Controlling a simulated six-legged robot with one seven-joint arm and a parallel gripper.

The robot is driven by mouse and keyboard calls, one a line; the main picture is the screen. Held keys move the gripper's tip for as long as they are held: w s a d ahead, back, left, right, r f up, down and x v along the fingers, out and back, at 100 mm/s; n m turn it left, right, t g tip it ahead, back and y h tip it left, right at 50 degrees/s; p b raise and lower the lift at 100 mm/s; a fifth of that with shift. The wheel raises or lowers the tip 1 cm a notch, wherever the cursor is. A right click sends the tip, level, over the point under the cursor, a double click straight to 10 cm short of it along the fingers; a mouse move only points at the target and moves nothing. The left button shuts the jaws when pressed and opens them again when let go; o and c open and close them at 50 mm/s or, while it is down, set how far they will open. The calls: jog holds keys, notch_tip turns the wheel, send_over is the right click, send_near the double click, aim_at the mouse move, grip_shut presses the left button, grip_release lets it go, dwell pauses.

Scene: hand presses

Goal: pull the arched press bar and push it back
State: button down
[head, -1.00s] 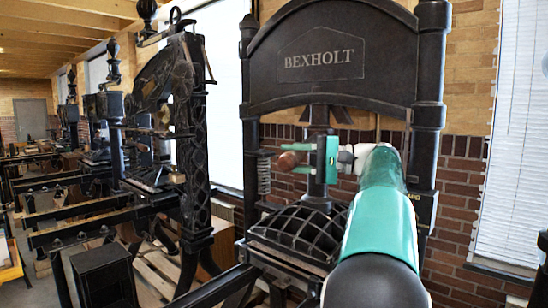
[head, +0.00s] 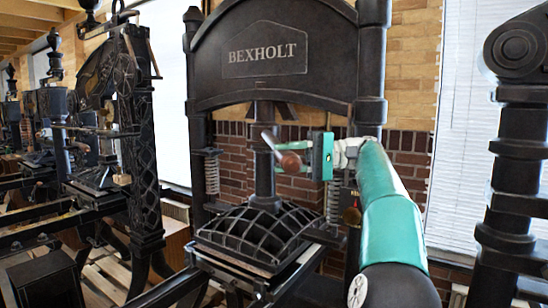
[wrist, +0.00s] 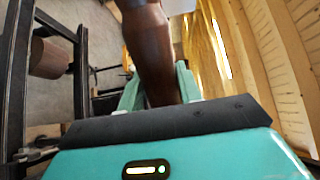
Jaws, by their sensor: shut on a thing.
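The arched press (head: 268,92) is black, with BEXHOLT on its arched head. My gripper (head: 286,160), teal, reaches in from the right and is shut on the wooden grip. In the wrist view the brown grip (wrist: 152,55) stands between the two teal fingers and runs up out of the picture. The bar's joint with the column is hard to make out.
A ribbed black plate (head: 256,232) sits below the column. Another ornate black press (head: 142,140) stands to the left. A dark post (head: 512,170) rises at the right, near a white blind. Brick wall lies behind.

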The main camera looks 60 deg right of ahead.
jog(key=v, duration=0.3)
jog(key=shift+s+a, duration=0.1)
jog(key=shift+a, duration=0.1)
